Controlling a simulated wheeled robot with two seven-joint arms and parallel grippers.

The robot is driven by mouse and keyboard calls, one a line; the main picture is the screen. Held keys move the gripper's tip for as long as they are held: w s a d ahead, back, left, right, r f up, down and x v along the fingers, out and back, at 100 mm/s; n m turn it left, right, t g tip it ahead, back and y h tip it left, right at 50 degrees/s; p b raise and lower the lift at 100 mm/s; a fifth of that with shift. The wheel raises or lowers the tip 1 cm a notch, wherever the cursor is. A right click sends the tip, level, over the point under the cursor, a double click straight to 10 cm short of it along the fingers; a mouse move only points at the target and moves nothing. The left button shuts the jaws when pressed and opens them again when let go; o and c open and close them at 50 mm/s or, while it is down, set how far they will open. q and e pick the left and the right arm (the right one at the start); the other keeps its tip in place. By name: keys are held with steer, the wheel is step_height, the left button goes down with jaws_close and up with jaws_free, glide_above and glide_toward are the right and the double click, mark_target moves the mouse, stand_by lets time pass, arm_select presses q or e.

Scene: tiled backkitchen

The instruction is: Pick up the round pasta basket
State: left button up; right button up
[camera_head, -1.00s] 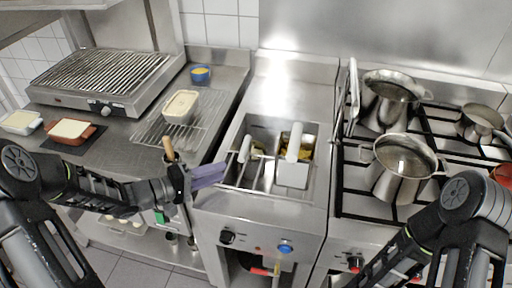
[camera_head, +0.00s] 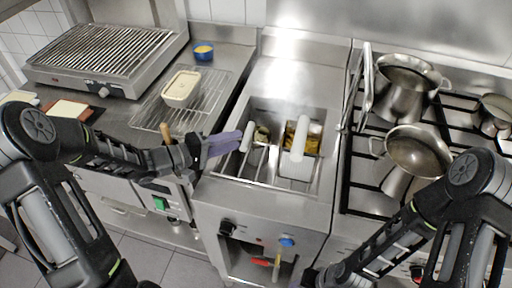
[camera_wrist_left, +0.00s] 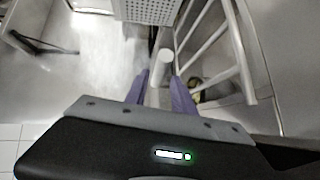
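The round pasta basket (camera_head: 262,133) sits in the left part of the sunken well of the steel cooker. Its pale handle (camera_head: 247,137) sticks up towards my left gripper (camera_head: 238,143). In the left wrist view the light handle (camera_wrist_left: 164,68) lies between the two purple fingers of the left gripper (camera_wrist_left: 160,88), which stand apart on either side. I see no clear grip on it. Much of the basket is hidden in the well.
A rectangular basket with a white handle (camera_head: 300,138) stands in the right of the well. Metal rails (camera_head: 250,176) cross the well's front. Pots (camera_head: 415,152) stand on the stove at right. A wire rack with a cream container (camera_head: 181,90) is on the left counter.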

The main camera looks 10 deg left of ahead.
mark_target(247, 134)
arm_select(q)
steer(key=shift+w+d, duration=0.1)
steer(key=p+x, duration=0.1)
steer(key=x, duration=0.4)
stand_by(0.3)
steer(key=shift+c, duration=0.4)
jaws_close()
stand_by(1.3)
